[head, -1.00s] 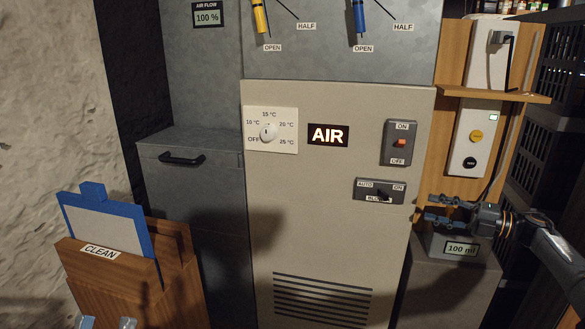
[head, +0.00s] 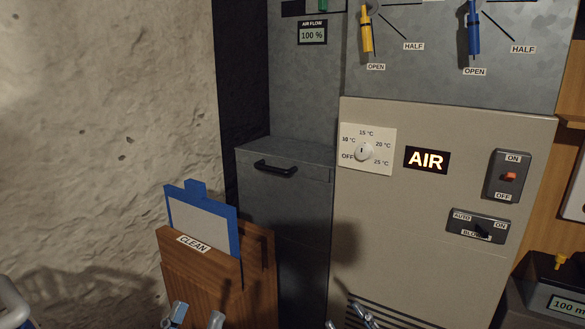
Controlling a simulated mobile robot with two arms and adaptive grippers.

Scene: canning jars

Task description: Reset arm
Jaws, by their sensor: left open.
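My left gripper (head: 195,319) shows at the bottom edge, in front of the wooden holder marked CLEAN. Its two fingertips are apart and nothing shows between them. My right gripper (head: 349,321) is also at the bottom edge, in front of the lower vent of the beige panel. Only its fingertips show; they are apart with nothing seen between them. The rest of both grippers is below the picture.
The wooden holder (head: 195,272) carries a blue-framed board (head: 202,226). The beige air panel (head: 400,240) has a dial (head: 363,151), a lit AIR sign (head: 426,160) and switches. A scale (head: 556,295) stands at right; rough wall fills the left.

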